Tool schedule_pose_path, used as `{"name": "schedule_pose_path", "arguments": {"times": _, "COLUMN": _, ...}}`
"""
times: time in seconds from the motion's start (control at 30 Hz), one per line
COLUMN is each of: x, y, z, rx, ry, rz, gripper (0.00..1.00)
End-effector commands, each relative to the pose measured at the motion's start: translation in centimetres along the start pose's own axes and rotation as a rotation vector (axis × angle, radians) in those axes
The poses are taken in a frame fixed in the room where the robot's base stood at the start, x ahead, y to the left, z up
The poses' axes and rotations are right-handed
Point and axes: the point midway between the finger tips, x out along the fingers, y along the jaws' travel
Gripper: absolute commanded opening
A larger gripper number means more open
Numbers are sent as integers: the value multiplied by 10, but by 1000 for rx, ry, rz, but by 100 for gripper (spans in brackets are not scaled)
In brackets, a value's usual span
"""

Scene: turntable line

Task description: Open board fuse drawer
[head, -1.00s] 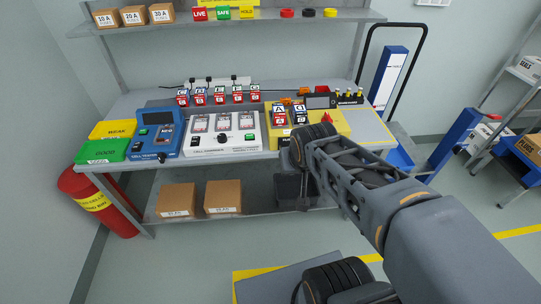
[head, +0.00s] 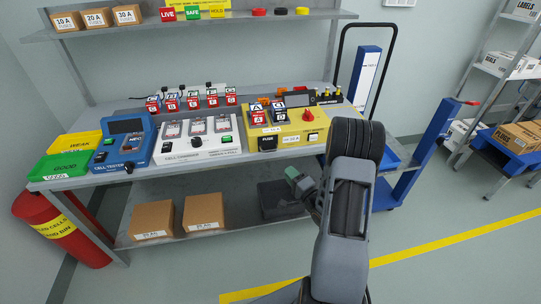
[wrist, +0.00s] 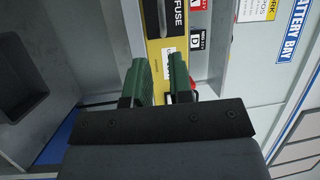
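The yellow board (head: 287,139) stands at the right end of the workbench, with a red knob on top and dark and white labelled panels on its front. A black FUSE panel (head: 267,142) is at its front left; it also shows in the wrist view (wrist: 166,18). No drawer front shows pulled out. My gripper (head: 294,174) is in front of the bench, below the board in the head view. In the wrist view its green fingers (wrist: 159,62) are apart with nothing seen between them, pointing toward the yellow face.
A cell charger (head: 195,140), a blue cell tester (head: 124,142) and green and yellow bins (head: 68,165) stand left along the bench. A lower shelf holds cardboard boxes (head: 152,219) and a dark bin (head: 275,200). A blue trolley (head: 410,180) is at right. Floor in front is clear.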

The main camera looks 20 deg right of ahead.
Motion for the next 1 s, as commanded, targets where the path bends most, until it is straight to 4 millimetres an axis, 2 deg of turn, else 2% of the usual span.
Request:
{"name": "schedule_pose_path", "arguments": {"times": 0.17, "x": 4, "y": 3, "z": 0, "rx": 54, "ry": -4, "rz": -44, "gripper": 21}}
{"name": "schedule_pose_path", "arguments": {"times": 0.7, "x": 100, "y": -2, "z": 1, "rx": 56, "ry": -5, "rz": -46, "gripper": 21}}
{"name": "schedule_pose_path", "arguments": {"times": 1.0, "x": 128, "y": -3, "z": 1, "rx": 56, "ry": -2, "rz": -45, "gripper": 21}}
